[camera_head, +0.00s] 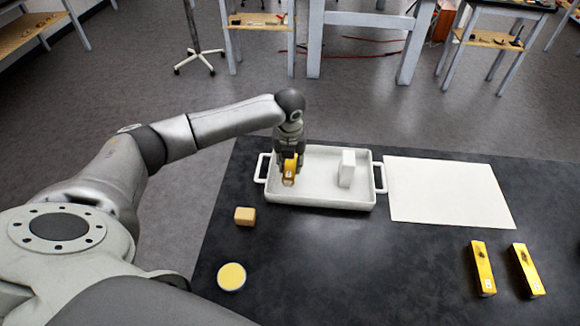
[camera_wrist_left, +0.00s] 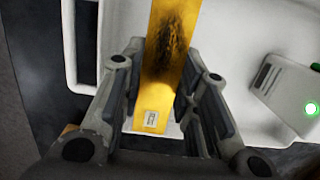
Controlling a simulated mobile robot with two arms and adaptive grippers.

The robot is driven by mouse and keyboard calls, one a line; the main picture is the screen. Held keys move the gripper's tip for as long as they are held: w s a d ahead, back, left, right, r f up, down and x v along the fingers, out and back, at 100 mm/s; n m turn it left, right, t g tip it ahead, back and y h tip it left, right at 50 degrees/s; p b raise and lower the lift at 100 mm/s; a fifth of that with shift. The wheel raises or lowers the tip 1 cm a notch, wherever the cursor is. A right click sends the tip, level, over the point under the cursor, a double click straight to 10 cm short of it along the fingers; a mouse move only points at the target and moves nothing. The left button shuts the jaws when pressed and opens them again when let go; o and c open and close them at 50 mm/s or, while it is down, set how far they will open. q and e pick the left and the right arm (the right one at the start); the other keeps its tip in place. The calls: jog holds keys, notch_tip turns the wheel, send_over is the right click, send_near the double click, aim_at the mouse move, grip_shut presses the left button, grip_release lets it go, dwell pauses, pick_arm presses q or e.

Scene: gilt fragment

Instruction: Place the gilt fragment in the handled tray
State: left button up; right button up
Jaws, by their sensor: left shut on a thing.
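The white handled tray (camera_head: 325,196) stands on the black table, with a handle at each end. My left gripper (camera_head: 289,172) is over the left part of the tray, shut on a yellow gilt fragment (camera_head: 289,180). In the left wrist view the gilt fragment (camera_wrist_left: 152,122) is a long bar with a dark smudge and a small pale label, between the fingers (camera_wrist_left: 158,100). The tray (camera_wrist_left: 225,40) lies beneath it there. I cannot tell whether the fragment touches the tray floor. My right gripper is not in view.
A white block with a green light (camera_head: 347,169) stands in the tray's right half. A white sheet (camera_head: 448,192) lies right of the tray. Two similar yellow bars (camera_head: 482,268) (camera_head: 527,270) lie at the right front. A tan block (camera_head: 245,216) and a round yellow-topped thing (camera_head: 231,277) are at the left.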

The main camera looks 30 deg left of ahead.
aim_at(290, 163)
pick_arm(q)
jog(key=f+p, duration=0.1)
jog(key=f, duration=0.2)
jog(key=shift+a, duration=0.2)
jog(key=shift+w+f, duration=0.1)
jog(key=shift+f, duration=0.35)
jog(key=o, duration=1)
jog(key=shift+r, duration=0.15)
jog(key=r, duration=0.3)
jog(key=s+r+b, duration=0.1)
jog(key=r, duration=0.7)
jog(key=shift+s+d, duration=0.25)
jog(key=shift+d, duration=0.15)
jog(key=shift+r, duration=0.5)
